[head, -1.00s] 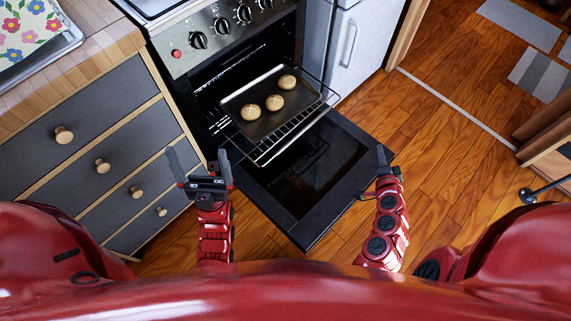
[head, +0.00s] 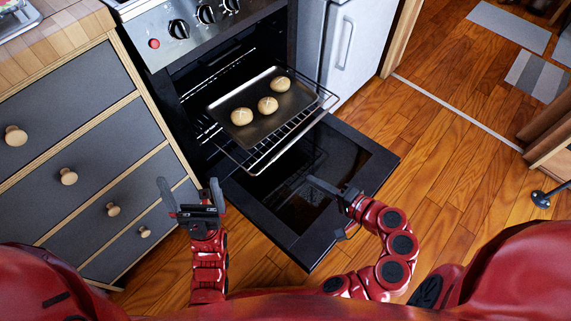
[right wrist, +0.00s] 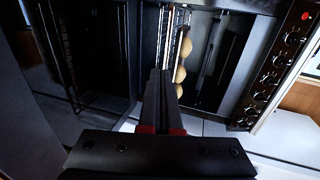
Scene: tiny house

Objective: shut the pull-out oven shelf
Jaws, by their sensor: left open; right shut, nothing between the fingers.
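The wire oven shelf (head: 262,157) is pulled partly out of the oven (head: 215,80), above the lowered oven door (head: 335,165). A dark baking tray (head: 263,122) with three buns (head: 267,105) sits on it. The shelf also shows edge-on in the right wrist view (right wrist: 169,45), with the buns beside it. My right gripper (head: 312,183) is shut and empty over the open door, in front of the shelf and apart from it. It points toward the oven in the right wrist view (right wrist: 160,80). My left gripper (head: 190,197) is open and empty, left of the door near the drawers.
The drawer cabinet (head: 85,150) with round knobs stands left of the oven. A white fridge (head: 347,45) stands to its right. The open door juts over the wooden floor (head: 450,180), which is clear to the right.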

